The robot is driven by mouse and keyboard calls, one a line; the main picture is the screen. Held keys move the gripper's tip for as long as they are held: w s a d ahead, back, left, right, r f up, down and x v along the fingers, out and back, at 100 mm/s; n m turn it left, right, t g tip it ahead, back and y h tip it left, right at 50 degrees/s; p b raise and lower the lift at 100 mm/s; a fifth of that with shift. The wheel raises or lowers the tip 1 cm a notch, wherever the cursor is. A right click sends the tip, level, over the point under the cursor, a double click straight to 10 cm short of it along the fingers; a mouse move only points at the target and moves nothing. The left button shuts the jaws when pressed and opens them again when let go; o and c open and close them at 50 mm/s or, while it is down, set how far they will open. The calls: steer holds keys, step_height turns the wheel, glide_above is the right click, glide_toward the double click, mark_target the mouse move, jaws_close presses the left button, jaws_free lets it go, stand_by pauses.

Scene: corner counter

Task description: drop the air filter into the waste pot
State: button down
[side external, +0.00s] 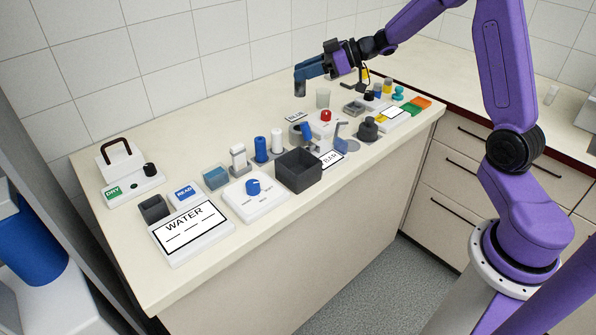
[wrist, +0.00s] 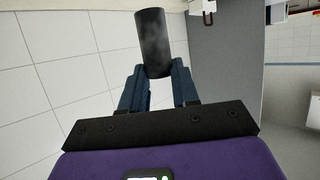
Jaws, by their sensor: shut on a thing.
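My gripper (side external: 301,80) is raised above the back of the counter, near the wall. It is shut on a dark grey cylinder, likely the air filter (wrist: 153,42), which sits between the fingertips in the wrist view. In the side view the cylinder (side external: 299,90) shows small at the finger ends, pointing down. A pale open cup (side external: 323,98), possibly the waste pot, stands on the counter below and right of the gripper. A dark open square box (side external: 299,171) stands nearer the front edge. No label shows which one is the waste pot.
A white unit with a red button (side external: 326,116) stands just in front of the pale cup. Coloured blocks (side external: 413,107) lie at the right. The back strip by the wall is mostly clear.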

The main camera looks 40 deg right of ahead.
steer(key=s+a+n+g+y, duration=0.4)
steer(key=s+a+n+g, duration=0.5)
steer(key=s+g, duration=0.15)
steer(key=shift+t, duration=0.45)
steer(key=shift+d+f, duration=0.1)
steer(key=shift+f, duration=5.35)
steer(key=c, duration=0.8)
jaws_free()
steer(key=shift+o, duration=0.2)
steer(key=shift+d, duration=0.1)
steer(key=v, duration=1.7)
steer(key=shift+r, duration=0.15)
